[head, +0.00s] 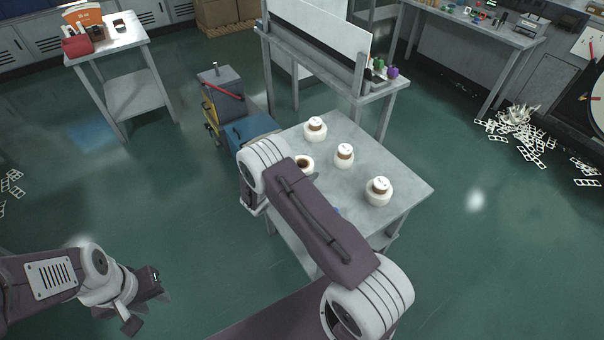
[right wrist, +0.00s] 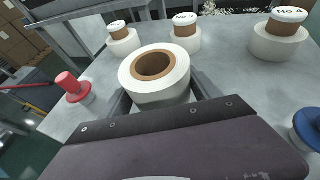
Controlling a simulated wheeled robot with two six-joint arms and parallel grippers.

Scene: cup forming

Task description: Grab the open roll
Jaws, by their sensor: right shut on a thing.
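The open roll (right wrist: 155,95) is a white ring with a brown core and an uncapped hole. It stands upright on the grey table (head: 391,165), near its left side. In the right wrist view my right gripper (right wrist: 162,98) has one finger on each side of the roll and is shut on it. My left gripper (head: 151,306) is open and empty over the floor at lower left, well away from the table.
Three white rolls with white-capped brown cores stand on the same table: one at the back (head: 315,129), one in the middle (head: 344,155) and one at the right (head: 379,191). A red-topped piece (right wrist: 72,88) and a blue piece (right wrist: 308,130) flank my right gripper.

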